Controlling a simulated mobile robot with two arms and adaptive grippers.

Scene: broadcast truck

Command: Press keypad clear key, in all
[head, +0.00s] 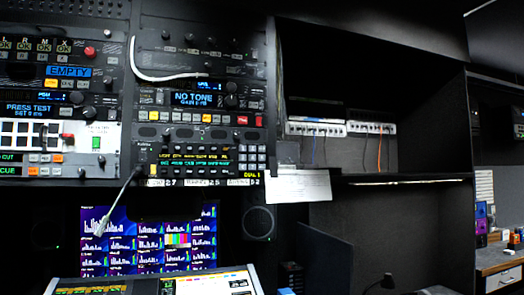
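A keypad (252,158) of small pale keys is at the right end of a rack panel (200,160) with green and yellow text displays. The key labels are too small to read, so I cannot tell which one is the clear key. A small yellow readout (252,174) is just below the keypad. Neither my left nor my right gripper is in view, and nothing covers the keypad.
A white cable (160,77) loops above. A paper sheet (302,186) hangs right of the keypad. Below are a monitor (150,240) and a desk console (160,285). A shelf (400,179) is right.

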